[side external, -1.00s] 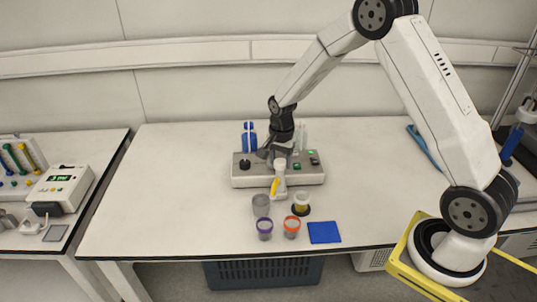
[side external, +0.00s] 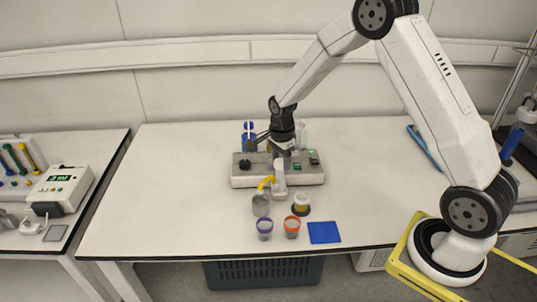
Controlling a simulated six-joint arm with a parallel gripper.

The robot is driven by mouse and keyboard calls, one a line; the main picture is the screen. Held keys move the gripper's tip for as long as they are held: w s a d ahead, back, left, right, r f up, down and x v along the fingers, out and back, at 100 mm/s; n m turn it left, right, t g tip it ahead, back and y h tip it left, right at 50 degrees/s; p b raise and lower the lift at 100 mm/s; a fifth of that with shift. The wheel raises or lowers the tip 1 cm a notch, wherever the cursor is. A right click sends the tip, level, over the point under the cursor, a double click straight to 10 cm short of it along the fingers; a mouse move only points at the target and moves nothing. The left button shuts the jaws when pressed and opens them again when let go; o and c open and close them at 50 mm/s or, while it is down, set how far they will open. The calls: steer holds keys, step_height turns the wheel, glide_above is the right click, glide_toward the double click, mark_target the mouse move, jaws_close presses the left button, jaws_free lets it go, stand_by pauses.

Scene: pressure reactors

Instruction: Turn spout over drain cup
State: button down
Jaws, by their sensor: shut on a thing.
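The yellow spout (side external: 266,183) sticks out to the left from a white upright part (side external: 280,180) at the front of the grey reactor base. Its tip is above the grey metal cup (side external: 261,205), which looks like the drain cup. My gripper (side external: 268,141) is above the base, behind the white part, with its fingers toward the left. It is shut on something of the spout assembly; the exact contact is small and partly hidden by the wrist.
The reactor base (side external: 248,177) carries blue-capped and clear vessels behind my gripper. In front stand a purple-rimmed cup (side external: 265,229), an orange-rimmed cup (side external: 292,227) and a small amber jar (side external: 301,203). A blue mat (side external: 324,232) lies right. The table's left side is clear.

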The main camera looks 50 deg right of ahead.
steer(key=shift+c, duration=0.6)
jaws_free()
steer(key=shift+r, duration=3.95)
